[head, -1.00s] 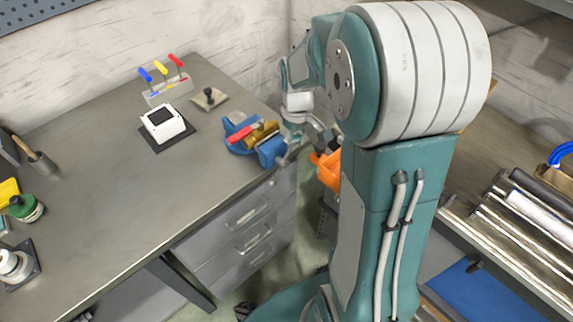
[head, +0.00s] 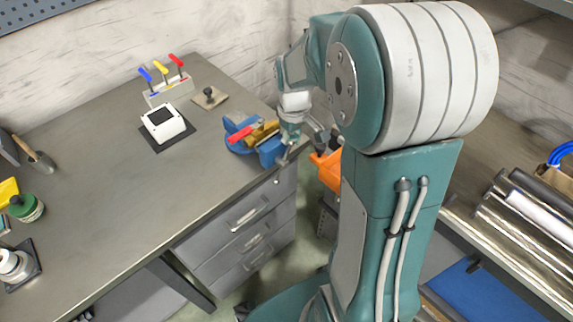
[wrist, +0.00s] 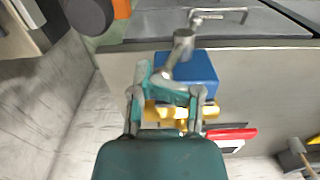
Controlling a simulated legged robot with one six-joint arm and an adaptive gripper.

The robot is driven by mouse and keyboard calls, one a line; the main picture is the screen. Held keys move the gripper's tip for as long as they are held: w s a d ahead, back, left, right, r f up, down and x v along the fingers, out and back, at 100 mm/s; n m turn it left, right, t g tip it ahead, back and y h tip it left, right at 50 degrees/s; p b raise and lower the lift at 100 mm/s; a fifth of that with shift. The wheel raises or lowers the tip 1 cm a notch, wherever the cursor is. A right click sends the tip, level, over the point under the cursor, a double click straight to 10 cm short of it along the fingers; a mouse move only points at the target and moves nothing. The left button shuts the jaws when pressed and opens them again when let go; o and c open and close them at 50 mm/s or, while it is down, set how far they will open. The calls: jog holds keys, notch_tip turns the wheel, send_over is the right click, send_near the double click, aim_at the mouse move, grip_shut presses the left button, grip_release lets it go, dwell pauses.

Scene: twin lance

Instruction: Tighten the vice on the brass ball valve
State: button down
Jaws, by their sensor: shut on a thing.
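The blue vice (head: 245,141) sits at the right corner of the grey workbench. The brass ball valve (head: 265,131), with its red lever (head: 241,133), lies in the vice's jaws. In the wrist view the blue vice block (wrist: 199,70) stands beyond the fingers, and the brass valve (wrist: 208,111) and red lever (wrist: 238,134) are partly hidden by my gripper. My gripper (wrist: 161,78) is shut on the grey vice handle (wrist: 176,56) at the vice's front. In the head view my gripper (head: 292,137) is at the vice's right side, its fingertips small and unclear.
An orange bin (head: 328,169) is close to the right of my gripper. Grey drawers (head: 240,225) are below the bench corner. The bench middle is clear.

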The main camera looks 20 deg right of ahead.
jog(key=shift+a+r, duration=0.1)
jog(key=shift+a, duration=0.05)
jog(key=shift+s+a+r, duration=0.1)
jog(key=shift+s+a, duration=0.05)
jog(key=shift+a, duration=0.15)
jog(key=shift+a, duration=0.15)
jog(key=shift+s+a+r, duration=0.15)
jog(key=shift+a, duration=0.15)
dwell(0.5)
jog(key=shift+s+a, duration=0.15)
jog(key=shift+a, duration=0.35)
jog(key=shift+a, duration=0.15)
jog(key=shift+s+a, duration=0.15)
jog(key=shift+a, duration=0.15)
